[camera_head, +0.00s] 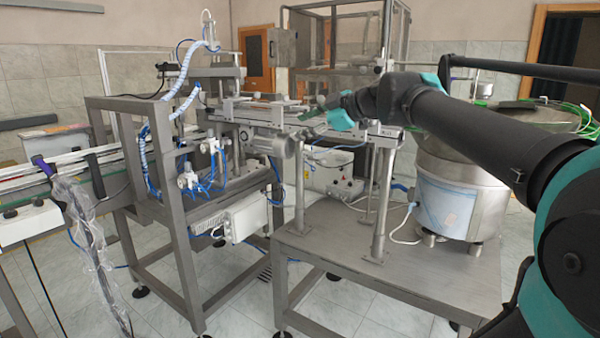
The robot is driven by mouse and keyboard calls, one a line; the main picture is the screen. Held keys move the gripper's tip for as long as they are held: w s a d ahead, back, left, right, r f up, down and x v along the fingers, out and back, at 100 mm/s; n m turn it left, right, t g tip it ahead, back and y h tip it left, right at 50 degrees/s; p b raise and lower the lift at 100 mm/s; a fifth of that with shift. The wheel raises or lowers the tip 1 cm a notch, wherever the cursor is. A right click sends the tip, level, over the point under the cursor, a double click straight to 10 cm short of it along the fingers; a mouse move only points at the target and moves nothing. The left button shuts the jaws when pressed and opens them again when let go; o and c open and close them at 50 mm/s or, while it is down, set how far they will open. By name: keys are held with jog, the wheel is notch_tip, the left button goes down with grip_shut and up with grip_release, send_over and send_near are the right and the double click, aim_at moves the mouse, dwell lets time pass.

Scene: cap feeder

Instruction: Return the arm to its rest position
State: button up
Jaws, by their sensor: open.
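My arm (480,130), black with teal joints, reaches from the right edge across the picture to the left. Its teal wrist is near the middle. My gripper (312,113) is at the end of it, small in the picture, over or beside the metal rail (375,133) of the cap feeder. It is open, and I see nothing held in it. I cannot tell whether it touches the rail. My arm passes in front of part of the round steel bowl (455,160) on the right.
A steel table (350,270) carries the rail posts and the bowl. A grey machine frame (195,270) with blue hoses stands left of it, and a conveyor (60,185) runs at the far left. A glazed cabinet (345,50) stands behind. Tiled floor shows between the frames.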

jog(key=s+d+f+m+g+h, duration=0.1)
jog(key=s+d+f+m+h, duration=0.15)
jog(key=f, duration=0.65)
jog(key=s+d+f+m+g+h, duration=0.1)
jog(key=s+d+f+m, duration=0.15)
jog(key=f, duration=0.65)
jog(key=s+d+f+m+g+h, duration=0.15)
jog(key=f+m, duration=0.25)
jog(key=f, duration=0.5)
jog(key=s+d+f+m+h, duration=0.3)
jog(key=s+d+f+m, duration=0.2)
jog(key=s+f, duration=0.2)
jog(key=s+d+f+m+h, duration=0.2)
jog(key=s+d+f+m, duration=0.2)
jog(key=f, duration=0.8)
jog(key=s+d, duration=0.2)
jog(key=s, duration=0.1)
jog(key=shift+d+f+m+g+h, duration=0.2)
jog(key=shift+d+m+g+h, duration=0.1)
jog(key=shift+m+g+h, duration=0.1)
